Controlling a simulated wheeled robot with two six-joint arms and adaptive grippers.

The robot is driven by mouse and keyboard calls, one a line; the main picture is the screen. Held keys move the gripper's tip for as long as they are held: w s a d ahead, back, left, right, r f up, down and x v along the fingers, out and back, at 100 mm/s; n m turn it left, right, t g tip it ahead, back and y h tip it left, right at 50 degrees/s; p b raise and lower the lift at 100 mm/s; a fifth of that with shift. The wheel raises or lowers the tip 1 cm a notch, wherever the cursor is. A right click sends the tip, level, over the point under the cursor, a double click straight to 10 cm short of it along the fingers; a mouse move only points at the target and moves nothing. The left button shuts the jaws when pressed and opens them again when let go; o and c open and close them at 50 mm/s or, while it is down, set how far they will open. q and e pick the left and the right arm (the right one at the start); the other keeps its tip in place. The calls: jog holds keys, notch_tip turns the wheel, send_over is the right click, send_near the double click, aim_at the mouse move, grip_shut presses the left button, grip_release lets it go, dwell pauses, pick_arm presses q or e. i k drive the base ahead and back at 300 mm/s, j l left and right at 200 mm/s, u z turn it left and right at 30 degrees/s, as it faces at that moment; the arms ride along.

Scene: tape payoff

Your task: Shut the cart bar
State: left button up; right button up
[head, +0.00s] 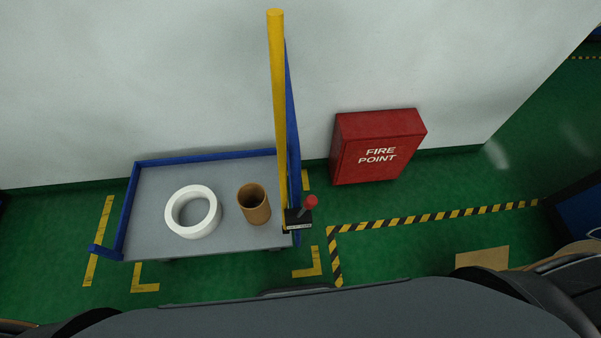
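The cart (160,215) has a grey deck and a blue rim, and it stands by the wall left of centre. A yellow bar (277,90) rises from the cart's right end, close to upright, with its top far above the deck. At its foot is a black block (297,220) with a red knob (310,202). A blue bracket (103,251) sticks out at the cart's front left corner, apart from the bar. Neither of my grippers shows in the head view.
A white tape roll (175,213) and a brown tube (256,212) stand on the deck. A blue post rises behind the bar. A red fire point box (375,147) is at the wall to the right.

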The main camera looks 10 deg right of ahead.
aim_at(275, 16)
jog(key=k+l, duration=0.45)
jog(key=l, duration=0.15)
jog(key=k+l, duration=0.4)
jog(key=l, duration=0.15)
jog(key=k+l, duration=0.45)
jog(key=l, duration=0.15)
jog(key=u, duration=0.05)
